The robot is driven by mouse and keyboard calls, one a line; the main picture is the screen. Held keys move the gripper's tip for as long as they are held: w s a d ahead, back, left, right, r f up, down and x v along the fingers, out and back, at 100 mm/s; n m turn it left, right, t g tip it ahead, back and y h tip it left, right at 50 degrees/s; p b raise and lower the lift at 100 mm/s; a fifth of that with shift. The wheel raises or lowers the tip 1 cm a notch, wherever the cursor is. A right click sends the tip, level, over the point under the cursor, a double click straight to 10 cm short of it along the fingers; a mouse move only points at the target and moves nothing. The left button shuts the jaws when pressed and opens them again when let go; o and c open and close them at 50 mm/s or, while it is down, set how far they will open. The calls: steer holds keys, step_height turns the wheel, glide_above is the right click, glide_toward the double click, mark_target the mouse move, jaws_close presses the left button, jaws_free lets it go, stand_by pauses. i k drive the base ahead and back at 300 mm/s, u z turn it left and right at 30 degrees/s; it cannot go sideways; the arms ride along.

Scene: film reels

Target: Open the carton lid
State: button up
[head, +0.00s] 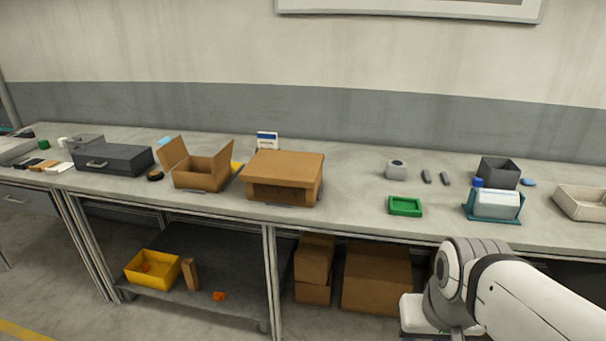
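Two brown cardboard cartons stand side by side on the long grey table in the head view. The right carton (285,179) has a flat top that looks shut, with a darker recessed front face. The left carton (200,168) is open, with one flap raised at its left and another standing at its right. My arm comes in at the lower right, in front of the table and well to the right of both cartons. My gripper's fingers do not show.
A dark grey case (115,159) stands left of the cartons. A small blue-and-white box (267,141) is behind the right carton. A green tray (405,206), a teal holder (494,206) and a dark bin (498,172) lie to the right. The tabletop between the right carton and green tray is clear.

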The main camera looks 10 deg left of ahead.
mark_target(278, 168)
steer(key=u, duration=0.05)
steer(key=i, duration=1)
steer(key=z, duration=0.05)
